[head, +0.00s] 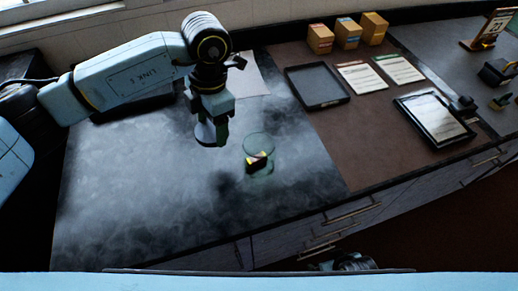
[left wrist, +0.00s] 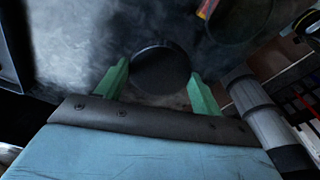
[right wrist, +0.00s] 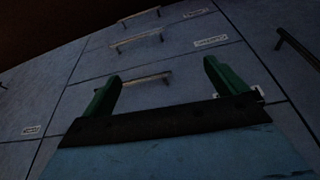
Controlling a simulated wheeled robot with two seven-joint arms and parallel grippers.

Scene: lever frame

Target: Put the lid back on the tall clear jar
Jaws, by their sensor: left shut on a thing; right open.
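The tall clear jar (head: 258,143) stands upright and uncovered on the dark smoky-patterned mat, with a small dark and yellow item (head: 257,160) inside. My left gripper (head: 215,132) is shut on the round lid (head: 203,134), holding it to the left of the jar and apart from it. In the left wrist view the lid (left wrist: 160,66) is a dark disc between the green fingers. Part of the jar (left wrist: 240,25) shows there at the upper right. My right gripper (right wrist: 160,80) is open and empty, facing drawer fronts.
A black tray (head: 317,86), white cards (head: 367,77), a tablet (head: 434,115) and several small boxes (head: 347,32) are on the brown surface to the right. A pale sheet (head: 250,75) lies behind my left gripper. The mat in front of the jar is clear.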

